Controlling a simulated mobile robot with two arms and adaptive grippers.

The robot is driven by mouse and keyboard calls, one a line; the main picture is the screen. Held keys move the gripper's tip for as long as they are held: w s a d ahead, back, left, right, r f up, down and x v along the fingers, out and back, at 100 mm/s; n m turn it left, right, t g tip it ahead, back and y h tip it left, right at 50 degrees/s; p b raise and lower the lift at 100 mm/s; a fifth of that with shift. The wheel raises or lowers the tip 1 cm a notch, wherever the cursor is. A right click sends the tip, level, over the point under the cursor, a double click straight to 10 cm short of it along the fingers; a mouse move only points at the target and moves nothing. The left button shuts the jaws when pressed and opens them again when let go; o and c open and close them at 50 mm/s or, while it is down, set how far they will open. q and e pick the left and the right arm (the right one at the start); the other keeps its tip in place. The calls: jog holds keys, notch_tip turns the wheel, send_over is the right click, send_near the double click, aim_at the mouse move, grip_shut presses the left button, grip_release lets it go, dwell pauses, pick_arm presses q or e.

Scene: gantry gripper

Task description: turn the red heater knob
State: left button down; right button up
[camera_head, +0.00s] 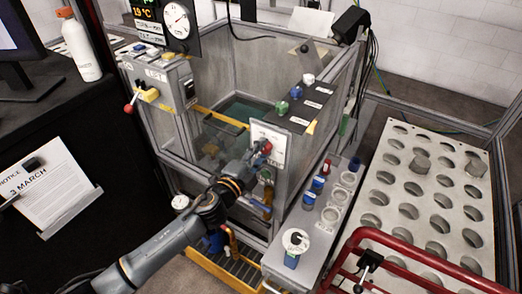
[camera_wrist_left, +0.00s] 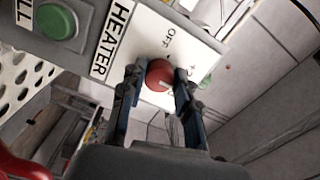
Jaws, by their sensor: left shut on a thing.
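The red heater knob (camera_wrist_left: 160,75) sits on a white panel (camera_wrist_left: 192,42) marked HEATER, with OFF printed beside it. In the left wrist view, the two fingers of my left gripper (camera_wrist_left: 157,84) are on either side of the knob, shut on it. A pale mark shows on the knob's face. In the head view, the same panel (camera_head: 272,137) is on the tank's side, and my left gripper (camera_head: 257,158) reaches it from the lower left. The knob (camera_head: 266,147) shows partly there, at the fingertips. My right gripper is not in view.
A green button (camera_wrist_left: 57,21) is beside the heater panel. A grey shelf (camera_head: 275,258) with blue-capped vials and white rings stands right of my arm. A red rail (camera_head: 400,243) and a perforated rack (camera_head: 398,160) are further right. A black desk is at left.

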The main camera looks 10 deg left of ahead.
pick_arm(q)
jog(key=m, duration=0.4)
jog(key=shift+r+m+p, duration=0.1)
jog(key=shift+m+p, duration=0.2)
jog(key=m+p, duration=0.1)
jog(key=m, duration=0.3)
jog(key=shift+m, duration=0.3)
jog(key=m+p, duration=0.1)
jog(key=m, duration=0.4)
jog(key=shift+s+d+m+p, duration=0.1)
jog(key=shift+m+p, duration=0.45)
jog(key=shift+m, duration=1.45)
jog(key=c, duration=1)
grip_release()
